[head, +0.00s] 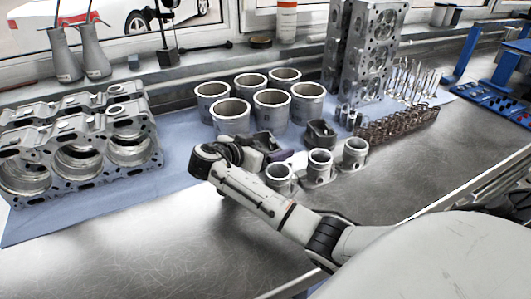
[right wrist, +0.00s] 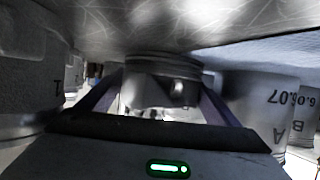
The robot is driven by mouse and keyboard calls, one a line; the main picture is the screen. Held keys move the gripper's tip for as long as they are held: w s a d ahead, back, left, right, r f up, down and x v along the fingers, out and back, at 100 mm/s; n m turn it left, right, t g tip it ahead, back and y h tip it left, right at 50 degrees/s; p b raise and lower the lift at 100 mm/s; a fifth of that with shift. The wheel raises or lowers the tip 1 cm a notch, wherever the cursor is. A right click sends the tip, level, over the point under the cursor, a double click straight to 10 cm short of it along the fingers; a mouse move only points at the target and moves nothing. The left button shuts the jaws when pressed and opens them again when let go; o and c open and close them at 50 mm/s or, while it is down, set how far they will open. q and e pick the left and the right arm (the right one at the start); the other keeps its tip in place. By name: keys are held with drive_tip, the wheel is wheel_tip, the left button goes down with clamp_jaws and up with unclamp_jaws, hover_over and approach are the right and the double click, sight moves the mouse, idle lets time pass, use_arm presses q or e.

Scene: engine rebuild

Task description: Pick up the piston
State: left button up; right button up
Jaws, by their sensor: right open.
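My right gripper (head: 283,153) reaches in from the right of the head view, low over the blue mat. Its jaws (right wrist: 158,100) are open in the right wrist view, which is upside down. A metal piston (right wrist: 160,82) with ring grooves and a pin hole stands between the two fingers; I cannot tell whether they touch it. A dark piston (head: 320,132) stands just beyond the gripper in the head view. Three grey, hollow pistons (head: 280,178) (head: 320,165) (head: 355,152) stand in a row on the near side of the gripper. My left gripper is not in view.
Several cylinder liners (head: 230,117) stand close behind the gripper; marked ones (right wrist: 262,100) show at the right of the wrist view. The engine block (head: 130,150) lies left, the cylinder head (head: 375,45) stands behind. The bare metal bench (head: 150,250) in front is clear.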

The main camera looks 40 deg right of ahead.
drive_tip(key=b+x, duration=0.1)
drive_tip(key=x, duration=0.1)
drive_tip(key=shift+w+d+f, duration=0.1)
drive_tip(key=shift+d, duration=0.15)
drive_tip(key=c, duration=1)
drive_tip(key=shift+c, duration=0.8)
